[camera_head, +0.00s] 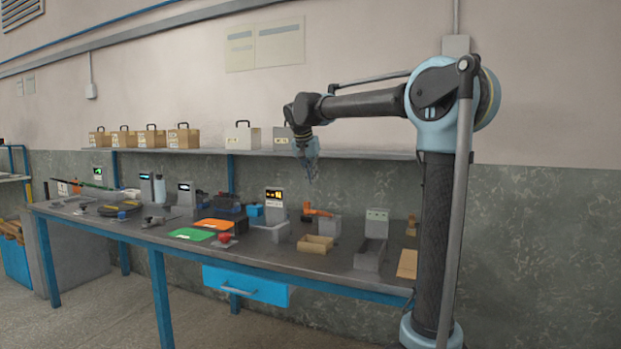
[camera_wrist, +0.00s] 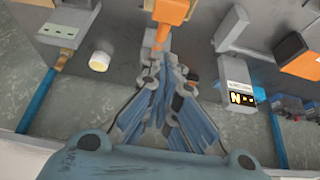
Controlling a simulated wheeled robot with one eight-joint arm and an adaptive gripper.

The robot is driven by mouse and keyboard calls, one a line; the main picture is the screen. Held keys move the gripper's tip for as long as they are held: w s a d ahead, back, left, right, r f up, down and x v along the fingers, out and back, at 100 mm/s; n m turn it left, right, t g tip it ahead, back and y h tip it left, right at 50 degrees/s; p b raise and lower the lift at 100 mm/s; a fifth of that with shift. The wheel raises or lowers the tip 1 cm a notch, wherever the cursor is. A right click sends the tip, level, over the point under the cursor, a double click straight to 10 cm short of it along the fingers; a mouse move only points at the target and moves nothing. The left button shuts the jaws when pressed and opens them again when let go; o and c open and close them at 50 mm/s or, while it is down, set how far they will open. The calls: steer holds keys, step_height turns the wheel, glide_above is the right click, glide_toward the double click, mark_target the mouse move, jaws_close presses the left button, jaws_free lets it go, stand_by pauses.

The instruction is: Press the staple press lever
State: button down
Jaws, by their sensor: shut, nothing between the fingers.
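The staple press shows an orange lever (camera_head: 316,212) on a grey body (camera_head: 328,226) toward the right-middle of the bench. In the wrist view the orange lever (camera_wrist: 168,10) is at the top centre, just beyond my fingertips. My gripper (camera_head: 311,180) hangs above the bench, pointing down, a little above the lever in the head view. In the wrist view my gripper's fingers (camera_wrist: 158,66) are together and hold nothing. I see a gap between the fingers and the lever in the head view; contact is not visible.
A grey device with a lit screen (camera_head: 275,199) stands left of the press, and another grey device (camera_head: 374,228) stands right. A tan open box (camera_head: 315,244) lies in front. A red button (camera_head: 225,238) is farther left. A shelf (camera_head: 350,154) with cases runs behind.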

steer(key=x, duration=0.6)
steer(key=shift+w+f, duration=0.1)
steer(key=f, duration=0.1)
steer(key=s+f, duration=0.1)
steer(key=f, duration=0.1)
steer(key=shift+a, duration=0.1)
steer(key=shift+s+f, duration=0.1)
steer(key=shift+f, duration=0.35)
